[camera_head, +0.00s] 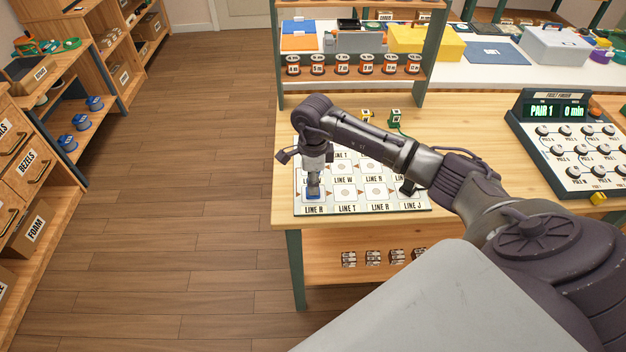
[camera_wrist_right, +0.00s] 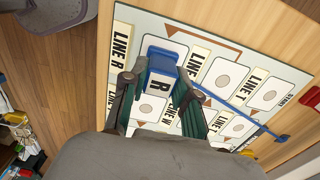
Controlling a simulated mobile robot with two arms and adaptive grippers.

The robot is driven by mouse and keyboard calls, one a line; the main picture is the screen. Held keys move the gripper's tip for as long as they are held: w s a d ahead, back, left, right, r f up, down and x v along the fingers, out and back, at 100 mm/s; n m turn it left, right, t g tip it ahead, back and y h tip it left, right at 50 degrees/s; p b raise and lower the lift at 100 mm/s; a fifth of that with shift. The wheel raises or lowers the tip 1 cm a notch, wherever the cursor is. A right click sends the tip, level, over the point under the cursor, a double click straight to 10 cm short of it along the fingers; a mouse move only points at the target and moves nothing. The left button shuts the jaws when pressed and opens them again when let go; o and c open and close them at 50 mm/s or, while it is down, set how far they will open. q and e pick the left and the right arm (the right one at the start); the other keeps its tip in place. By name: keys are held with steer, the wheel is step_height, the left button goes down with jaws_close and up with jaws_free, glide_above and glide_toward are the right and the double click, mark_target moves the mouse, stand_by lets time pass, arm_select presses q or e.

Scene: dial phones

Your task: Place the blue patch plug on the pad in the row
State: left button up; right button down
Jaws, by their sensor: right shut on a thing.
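My right gripper (camera_head: 314,188) points down over the near left corner of the white line board (camera_head: 425,207). Its fingers are shut on the blue patch plug (camera_head: 312,196), just behind a "LINE R" label. In the right wrist view the blue plug (camera_wrist_right: 161,65) shows between the fingertips (camera_wrist_right: 160,88), with a white "R" face. It sits low at a pad position beside the label; I cannot tell whether it touches the board. A thin blue cord (camera_wrist_right: 235,105) runs from it across the board to a blue end piece (camera_wrist_right: 283,138). My left gripper is not in view.
A yellow plug (camera_head: 367,115) and a green plug (camera_head: 395,116) stand behind the board. The fault finder panel (camera_head: 570,145) is at the right. A shelf with several spools (camera_head: 341,66) rises at the back. My right arm covers part of the board.

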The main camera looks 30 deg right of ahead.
steer(key=c, duration=0.9)
jaws_free()
steer(key=shift+r, duration=0.25)
step_height(320, 180, up, 12)
steer(key=shift+f+b, duration=0.15)
steer(key=shift+b, duration=0.9)
